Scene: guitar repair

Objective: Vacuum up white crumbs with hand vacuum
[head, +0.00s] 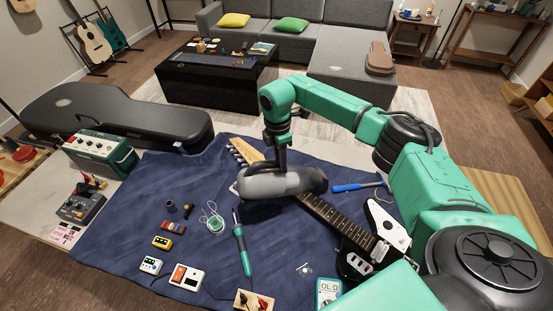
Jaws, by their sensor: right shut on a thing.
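The hand vacuum (268,184), grey with a dark end, is held over the middle of the blue cloth. My right gripper (282,158) comes down from above and is shut on the top of the vacuum. The vacuum hides part of the guitar's neck and some cloth. I cannot tell whether its nozzle touches the cloth. I cannot clearly make out white crumbs; a small pale patch shows at the vacuum's left end, too small to tell. My left gripper is not in view.
A black and white electric guitar (379,222) lies on the cloth (120,235), right of the vacuum. A green-handled soldering iron (242,250), pedals, a coil of wire and a blue-handled tool (352,187) lie around it. A black guitar case (120,118) and green amplifier (100,151) stand left.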

